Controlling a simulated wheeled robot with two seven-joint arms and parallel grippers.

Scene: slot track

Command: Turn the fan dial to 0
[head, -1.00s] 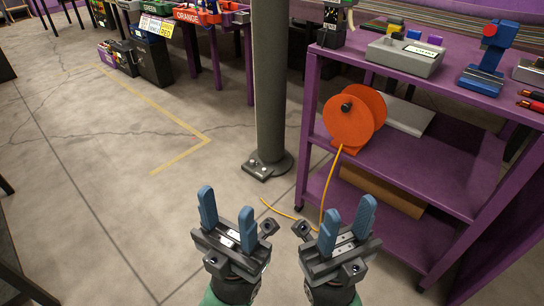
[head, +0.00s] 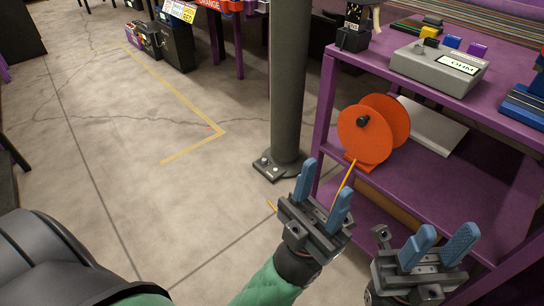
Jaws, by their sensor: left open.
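I see no fan and no fan dial that I can make out in the head view. My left gripper (head: 326,188) is open and empty, its two blue fingers apart, in front of the purple cart's left leg. My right gripper (head: 440,244) is also open and empty, lower and further right, in front of the cart's lower shelf. Neither gripper visibly holds anything.
The purple cart (head: 460,165) carries a grey box marked OHM (head: 437,68) on top and an orange reel (head: 366,134) below. A grey pillar (head: 288,85) stands left of it. The concrete floor (head: 100,170) at left is mostly clear.

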